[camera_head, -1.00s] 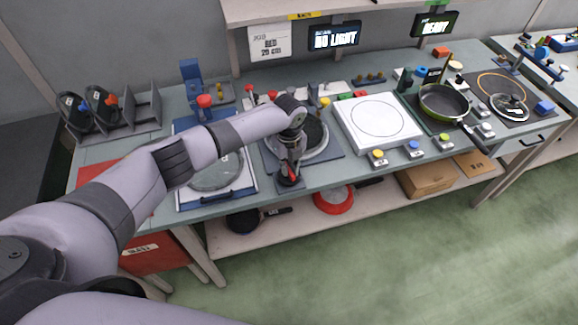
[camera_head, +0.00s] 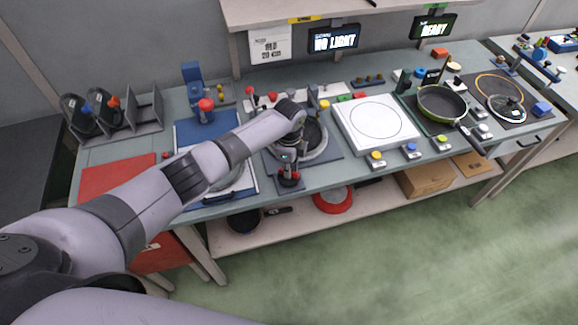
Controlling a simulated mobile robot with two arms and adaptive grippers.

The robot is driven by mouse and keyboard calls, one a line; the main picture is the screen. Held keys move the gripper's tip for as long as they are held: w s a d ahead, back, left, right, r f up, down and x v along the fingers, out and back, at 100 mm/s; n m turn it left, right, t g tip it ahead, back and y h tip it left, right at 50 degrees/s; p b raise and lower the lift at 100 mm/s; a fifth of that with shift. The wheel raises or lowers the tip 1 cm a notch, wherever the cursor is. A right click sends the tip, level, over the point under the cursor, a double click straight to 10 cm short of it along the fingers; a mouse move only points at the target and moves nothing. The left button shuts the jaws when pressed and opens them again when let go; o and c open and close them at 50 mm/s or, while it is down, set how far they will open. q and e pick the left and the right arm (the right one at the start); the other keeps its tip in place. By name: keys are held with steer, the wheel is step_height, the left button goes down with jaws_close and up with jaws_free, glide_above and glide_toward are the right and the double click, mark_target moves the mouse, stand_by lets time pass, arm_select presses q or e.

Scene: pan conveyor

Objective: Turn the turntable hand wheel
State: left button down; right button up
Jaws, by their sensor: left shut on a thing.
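The turntable (camera_head: 316,139), a dark disc with a light ring, sits on a blue-grey plate left of the table's middle. My left arm reaches over its left part and hides some of it. The hand wheel (camera_head: 290,184) is a small dark piece with a bit of red, at the front edge of that plate. My left gripper (camera_head: 288,173) points down and is shut on the hand wheel. The fingers are small and partly hidden, so the exact grip does not show. My right gripper is out of view.
A white square plate (camera_head: 350,128) and a green pan (camera_head: 441,102) stand to the right. A rack (camera_head: 142,112) with dark pans is at the far left. A red-topped knob (camera_head: 206,105) stands behind my arm. Screens above read "NO LIGHT" and "READY".

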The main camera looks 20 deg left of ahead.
arm_select(q)
steer(key=n+p, duration=0.1)
steer(key=n, duration=0.4)
steer(key=shift+r+p, duration=0.15)
steer(key=shift+p, duration=0.2)
steer(key=shift+w+n+p, duration=0.1)
steer(key=shift+n+p, duration=0.45)
steer(key=shift+n, duration=1.55)
steer(key=c, duration=1.6)
jaws_free()
steer(key=shift+c, duration=0.2)
step_height(320, 180, up, 12)
steer(key=shift+f, duration=0.2)
